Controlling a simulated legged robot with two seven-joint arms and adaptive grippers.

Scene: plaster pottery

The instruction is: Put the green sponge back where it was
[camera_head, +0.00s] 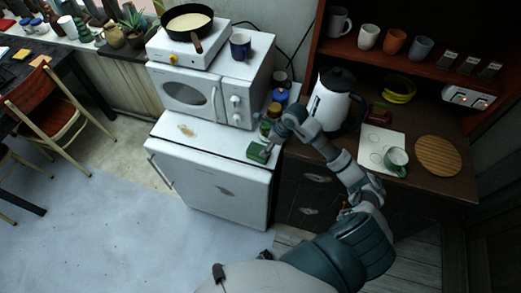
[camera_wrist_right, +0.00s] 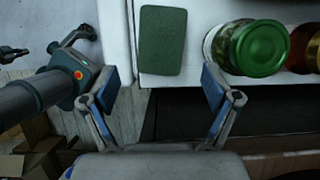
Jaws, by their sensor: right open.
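The green sponge (camera_head: 257,153) lies flat on the white top of the small fridge (camera_head: 212,185), at its front right corner. The sponge also shows in the right wrist view (camera_wrist_right: 162,40), beside the front edge, left of a green-lidded jar. My right gripper (camera_head: 269,143) is just over the right side of the fridge, close to the sponge. In the wrist view my right gripper (camera_wrist_right: 160,88) is open and empty, its fingers apart on either side below the sponge. Part of what looks like my left arm (camera_wrist_right: 62,82) shows at the left; its finger state is unclear.
Jars (camera_head: 267,122) stand behind the sponge, with a microwave (camera_head: 205,92) to the left.

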